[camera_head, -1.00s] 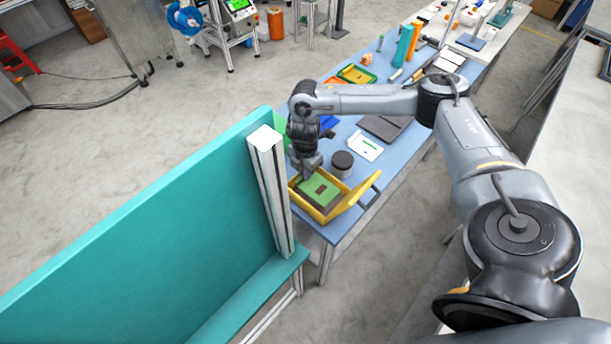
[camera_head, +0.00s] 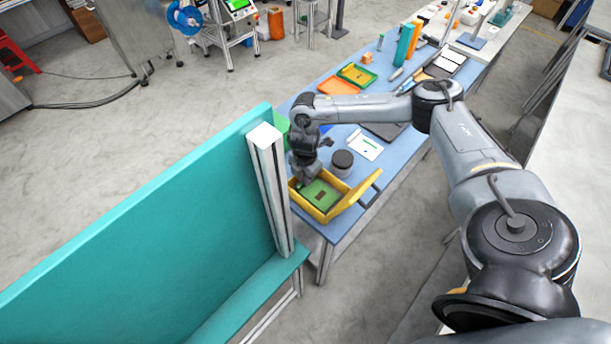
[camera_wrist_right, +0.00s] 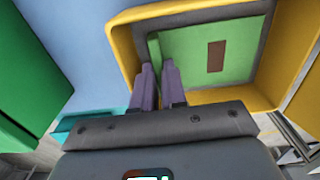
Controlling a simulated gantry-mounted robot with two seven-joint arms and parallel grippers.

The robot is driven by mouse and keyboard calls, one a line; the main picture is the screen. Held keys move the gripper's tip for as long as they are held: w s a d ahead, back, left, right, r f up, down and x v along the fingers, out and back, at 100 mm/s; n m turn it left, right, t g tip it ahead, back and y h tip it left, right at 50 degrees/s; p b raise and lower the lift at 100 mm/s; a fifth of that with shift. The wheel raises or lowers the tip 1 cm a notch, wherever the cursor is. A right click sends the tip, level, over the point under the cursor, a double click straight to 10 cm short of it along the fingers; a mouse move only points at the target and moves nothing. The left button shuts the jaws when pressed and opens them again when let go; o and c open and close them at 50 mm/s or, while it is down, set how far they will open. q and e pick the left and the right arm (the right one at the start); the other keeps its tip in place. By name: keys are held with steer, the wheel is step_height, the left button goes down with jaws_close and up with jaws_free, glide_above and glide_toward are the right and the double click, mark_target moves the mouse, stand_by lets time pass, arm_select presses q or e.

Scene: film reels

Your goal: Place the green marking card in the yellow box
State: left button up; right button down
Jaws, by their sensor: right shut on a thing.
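The green marking card (camera_head: 322,196) with a brown patch lies within the open yellow box (camera_head: 347,201) at the near end of the blue table. My right gripper (camera_head: 307,182) is over the box's left side, pointing down. In the right wrist view, its two fingers (camera_wrist_right: 159,80) are shut on the left edge of the card (camera_wrist_right: 196,58), inside the yellow rim (camera_wrist_right: 122,42). The card looks roughly level with the box's grey floor; I cannot tell if it touches. The left gripper is not in view.
A dark round canister (camera_head: 342,161) and a white tray (camera_head: 364,145) stand behind the box. An orange tray (camera_head: 338,86) and a green tray (camera_head: 369,78) sit farther back on the blue table (camera_head: 382,160). A tall teal panel (camera_head: 150,235) stands close on the left.

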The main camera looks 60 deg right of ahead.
steer(key=c, duration=1.5)
jaws_free()
steer(key=shift+o, duration=0.2)
steer(key=shift+r, duration=0.55)
step_height(320, 180, up, 12)
steer(key=p, duration=0.4)
steer(key=shift+r, duration=0.1)
